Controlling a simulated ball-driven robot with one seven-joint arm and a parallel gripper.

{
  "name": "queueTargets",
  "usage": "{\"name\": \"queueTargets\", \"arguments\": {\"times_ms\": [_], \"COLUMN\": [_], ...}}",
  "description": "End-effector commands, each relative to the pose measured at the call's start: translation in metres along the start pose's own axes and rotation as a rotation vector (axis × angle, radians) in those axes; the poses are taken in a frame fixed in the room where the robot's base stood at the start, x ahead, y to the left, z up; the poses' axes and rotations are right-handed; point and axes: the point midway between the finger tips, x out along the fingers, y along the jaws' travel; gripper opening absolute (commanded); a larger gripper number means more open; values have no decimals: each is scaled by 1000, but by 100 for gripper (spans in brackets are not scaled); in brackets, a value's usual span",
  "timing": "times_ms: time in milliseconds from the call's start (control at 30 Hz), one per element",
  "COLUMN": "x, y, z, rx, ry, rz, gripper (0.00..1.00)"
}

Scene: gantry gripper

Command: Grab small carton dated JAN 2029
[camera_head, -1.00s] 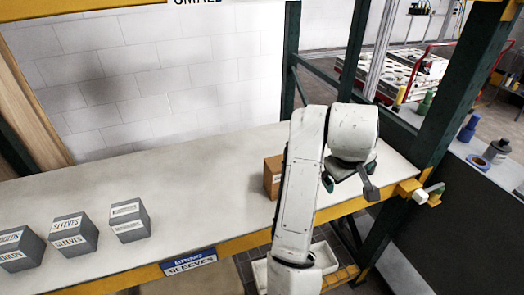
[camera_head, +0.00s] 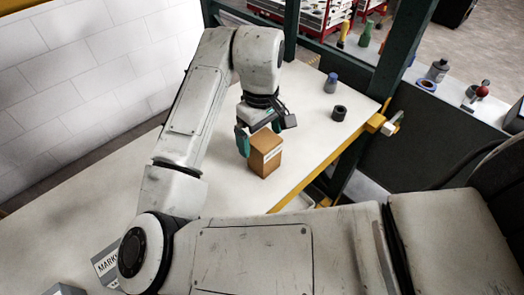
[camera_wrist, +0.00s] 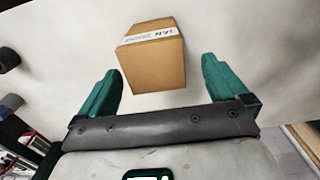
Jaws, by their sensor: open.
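A small brown carton (camera_head: 264,158) stands on the white table near its yellow front edge. In the wrist view the carton (camera_wrist: 155,68) has a white label strip along its top edge. The label appears upside down and seems to read JAN; the year is not legible. My gripper (camera_head: 260,138) is at the carton, its green fingers spread. In the wrist view my gripper (camera_wrist: 161,70) is open, with the carton ahead and between the two fingers' lines, gaps on both sides. I cannot tell how far the fingertips reach along it.
A grey-blue cup-like part (camera_head: 331,84) and a black ring (camera_head: 339,113) sit on the table right of the carton. A grey labelled box (camera_head: 106,264) is at the lower left. A dark green post (camera_head: 392,55) rises at the right end.

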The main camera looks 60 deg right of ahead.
Motion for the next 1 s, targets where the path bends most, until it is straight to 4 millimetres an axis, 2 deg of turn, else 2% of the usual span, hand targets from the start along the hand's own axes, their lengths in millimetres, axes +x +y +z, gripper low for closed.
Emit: {"name": "queueTargets", "arguments": {"times_ms": [267,500,633,833,1000], "x": [20,53,60,61,61], "y": [2,5,5,5,5], "z": [2,5,5,5,5], "rx": [1,1,2,2,2], "ry": [-1,0,2,2,2], "rz": [1,0,1,1,1], "gripper": [100,100,100,100,85]}}
